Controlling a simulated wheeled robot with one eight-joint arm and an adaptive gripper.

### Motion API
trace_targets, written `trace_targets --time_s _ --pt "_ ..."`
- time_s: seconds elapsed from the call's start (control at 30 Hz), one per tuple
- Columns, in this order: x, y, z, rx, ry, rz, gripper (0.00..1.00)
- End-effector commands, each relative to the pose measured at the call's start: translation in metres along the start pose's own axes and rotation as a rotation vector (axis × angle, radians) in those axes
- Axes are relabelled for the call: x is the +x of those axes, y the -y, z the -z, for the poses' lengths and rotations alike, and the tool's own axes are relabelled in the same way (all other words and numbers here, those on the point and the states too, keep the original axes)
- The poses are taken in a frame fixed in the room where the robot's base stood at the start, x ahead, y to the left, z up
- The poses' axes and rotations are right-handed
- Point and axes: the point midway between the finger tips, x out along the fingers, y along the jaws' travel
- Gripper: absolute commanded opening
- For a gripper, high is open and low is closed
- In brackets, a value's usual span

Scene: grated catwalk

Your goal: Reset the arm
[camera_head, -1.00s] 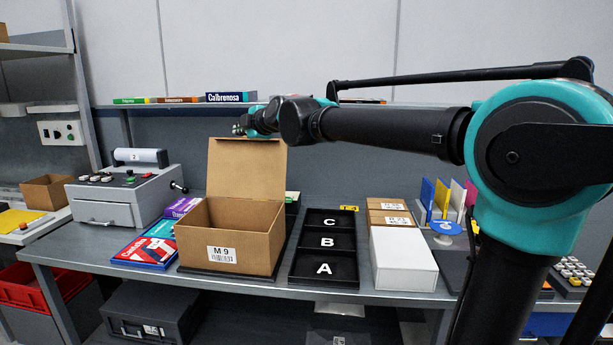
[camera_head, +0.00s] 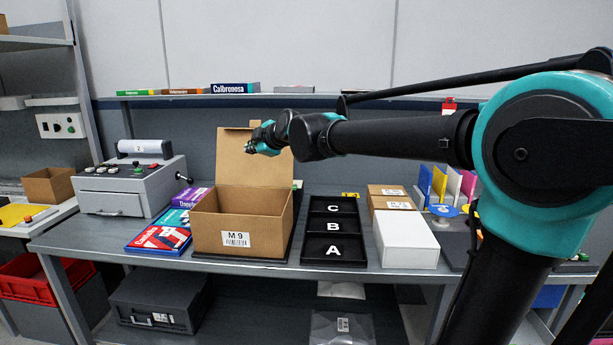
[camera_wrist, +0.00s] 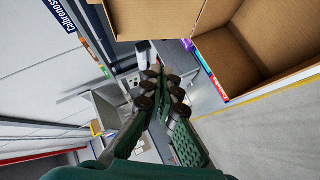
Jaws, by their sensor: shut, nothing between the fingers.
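My gripper (camera_head: 254,142) is at the end of my outstretched arm, in front of the raised lid of the open cardboard box (camera_head: 240,219) marked M 9. In the wrist view my gripper (camera_wrist: 161,88) has its fingers together with nothing between them. The box (camera_wrist: 235,55) shows at the upper right of that view, apart from the fingers. The box looks empty in its visible part.
A black tray (camera_head: 308,243) lettered A, B and C lies right of the M 9 box, with a white box (camera_head: 405,240) beyond it. A grey machine (camera_head: 121,192) stands left on the bench. Boxes sit on the shelf (camera_head: 300,95) behind.

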Motion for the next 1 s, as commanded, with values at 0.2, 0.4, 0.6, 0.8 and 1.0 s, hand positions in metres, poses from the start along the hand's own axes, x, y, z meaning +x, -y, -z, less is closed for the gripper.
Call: trace_targets --time_s 0.2,0.4,0.6,0.8,1.0 --pt "-0.021 0.051 -0.069 0.199 0.1 0.07 0.0" --pt "-0.066 0.135 -0.159 0.507 0.281 0.139 0.0" --pt "-0.129 0.232 -0.239 0.848 0.509 0.157 0.0" --pt "-0.201 0.331 -0.296 1.184 0.757 0.109 0.0" --pt "-0.256 0.402 -0.321 1.422 0.947 0.03 0.0"
